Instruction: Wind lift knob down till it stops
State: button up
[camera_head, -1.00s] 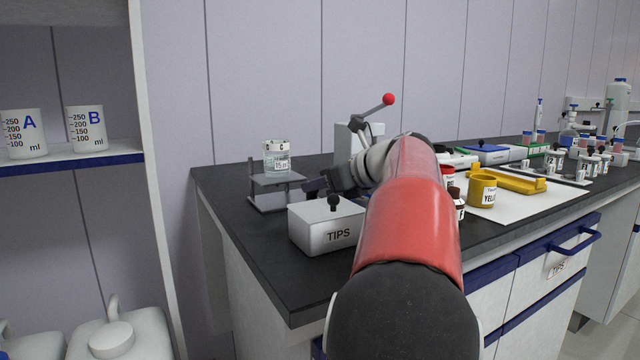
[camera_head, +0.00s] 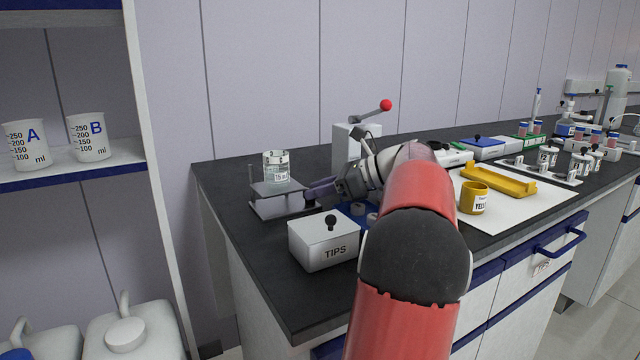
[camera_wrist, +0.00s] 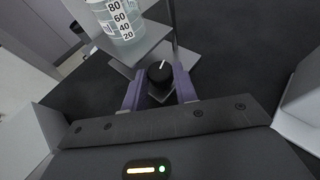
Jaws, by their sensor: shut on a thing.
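The black lift knob (camera_wrist: 160,74) with a white mark sits between the purple fingers of my gripper (camera_wrist: 160,86) in the wrist view. The fingers are shut on it from both sides. In the head view my gripper (camera_head: 322,189) reaches left to the lift's right side, and the knob is hidden there. The grey lift (camera_head: 262,190) has a flat top plate a little above its base plate, with a thin post at the back left. A glass beaker (camera_head: 276,168) with liquid stands upright on the top plate. It also shows in the wrist view (camera_wrist: 122,22).
A white TIPS box (camera_head: 322,245) with a black knob stands just in front of my gripper. A white device (camera_head: 345,148) with a red-tipped lever (camera_head: 386,105) stands behind my wrist. A yellow cup (camera_head: 473,198) and yellow tray (camera_head: 500,180) lie to the right.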

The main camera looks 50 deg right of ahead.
jog(key=o, duration=0.7)
jog(key=shift+s, duration=0.1)
jog(key=v, duration=0.7)
jog(key=shift+s+d+r, duration=0.1)
jog(key=shift+s+d, duration=0.05)
jog(key=shift+s, duration=0.1)
